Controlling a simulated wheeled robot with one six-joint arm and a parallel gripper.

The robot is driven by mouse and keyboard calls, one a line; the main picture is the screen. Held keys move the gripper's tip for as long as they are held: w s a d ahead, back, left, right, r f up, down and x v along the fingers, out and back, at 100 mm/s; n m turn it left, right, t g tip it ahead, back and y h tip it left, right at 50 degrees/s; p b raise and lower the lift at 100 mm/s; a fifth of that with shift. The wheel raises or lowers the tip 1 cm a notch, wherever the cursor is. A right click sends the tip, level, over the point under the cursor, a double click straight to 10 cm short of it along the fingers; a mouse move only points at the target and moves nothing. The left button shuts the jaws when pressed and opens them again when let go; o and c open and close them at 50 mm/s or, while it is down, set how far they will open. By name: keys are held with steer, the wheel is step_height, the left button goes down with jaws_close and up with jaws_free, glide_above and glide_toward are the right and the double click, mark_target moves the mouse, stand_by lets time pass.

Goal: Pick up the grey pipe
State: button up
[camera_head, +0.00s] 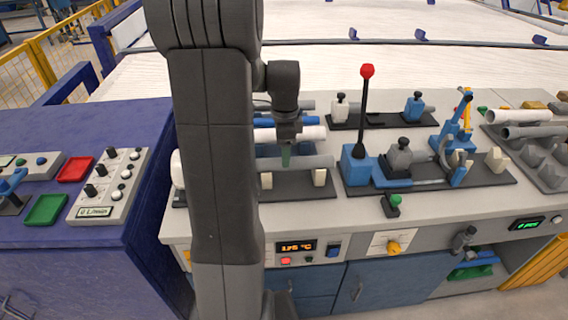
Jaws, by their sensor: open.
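A grey pipe (312,162) lies across cream supports on a dark base plate on the bench, partly hidden behind my arm. My gripper (286,152) points down at this pipe. It overlaps the pipe in the picture, and I cannot tell whether it touches it. The jaws are open, though the fingertips are small and partly hidden. A white pipe (310,133) and a blue pipe (300,120) lie just behind. Another grey pipe (536,131) rests on a rack at the far right.
A blue fixture (357,166) with an upright red-knobbed lever (366,90) stands right of the pipes. Clamps (399,158) and a blue toggle press (453,135) stand beyond it. A control box (110,182) and trays sit on the blue cabinet at left.

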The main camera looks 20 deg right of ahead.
step_height(320, 180, down, 4)
steer(key=shift+f, duration=0.25)
steer(key=c, duration=1.1)
steer(key=shift+r, duration=0.2)
